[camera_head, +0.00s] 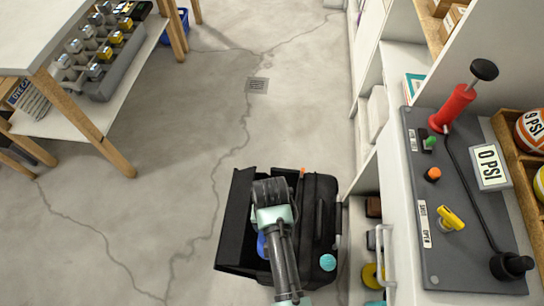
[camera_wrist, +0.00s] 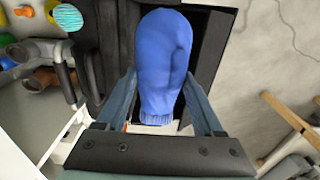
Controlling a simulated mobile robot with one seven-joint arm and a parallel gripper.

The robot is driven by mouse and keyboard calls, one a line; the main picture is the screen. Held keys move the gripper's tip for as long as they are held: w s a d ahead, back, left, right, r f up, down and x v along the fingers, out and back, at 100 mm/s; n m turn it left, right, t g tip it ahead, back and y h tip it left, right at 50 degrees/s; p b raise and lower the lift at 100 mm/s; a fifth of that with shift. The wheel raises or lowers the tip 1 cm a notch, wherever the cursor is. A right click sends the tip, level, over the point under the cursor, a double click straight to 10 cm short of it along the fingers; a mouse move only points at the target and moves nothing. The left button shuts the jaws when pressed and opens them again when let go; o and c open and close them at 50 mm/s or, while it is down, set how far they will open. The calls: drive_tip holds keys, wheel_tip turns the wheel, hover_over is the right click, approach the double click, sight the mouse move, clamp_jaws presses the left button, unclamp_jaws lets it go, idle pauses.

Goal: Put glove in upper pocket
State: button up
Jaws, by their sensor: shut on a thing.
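The blue glove (camera_wrist: 163,60) lies between the fingers of my gripper (camera_wrist: 159,82) in the wrist view, with its ribbed cuff toward the gripper's palm. My gripper is shut on it. In the head view a small part of the blue glove (camera_head: 261,244) shows beside my arm, which hides the rest of it and the fingers. A black open case (camera_head: 237,222) is on the floor under my arm, with a dark handled panel (camera_head: 320,230) along its right side. I cannot tell which part is the upper pocket.
A white shelf unit with a grey control panel (camera_head: 455,262) stands close on the right. A teal striped round object (camera_head: 328,262) is at the case's right side. A workbench (camera_head: 60,30) with dumbbells is at upper left.

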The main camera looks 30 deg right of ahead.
drive_tip(key=shift+s+d+f+b, duration=0.1)
drive_tip(key=shift+s+f+b, duration=0.15)
drive_tip(key=shift+f+b, duration=0.35)
wheel_tip(320, 180, down, 26)
drive_tip(key=b, duration=2)
drive_tip(key=shift+r, duration=0.2)
drive_tip(key=o, duration=1.4)
drive_tip(key=shift+r, duration=0.1)
wheel_tip(320, 180, up, 14)
drive_tip(key=p, duration=1.4)
drive_tip(key=shift+p, duration=0.3)
